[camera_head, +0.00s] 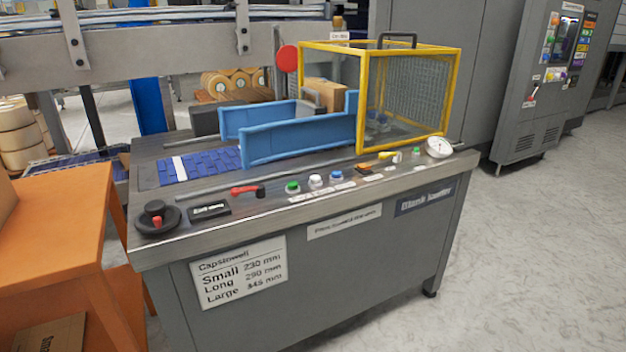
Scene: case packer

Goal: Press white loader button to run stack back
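The guard looks closed. Neither of my grippers shows in the head view.
A red-handled lever (248,190), a black dial (157,217) and a round gauge (439,147) share the front strip. An orange stand (62,225) is close at the left. The floor (520,260) at right is clear.

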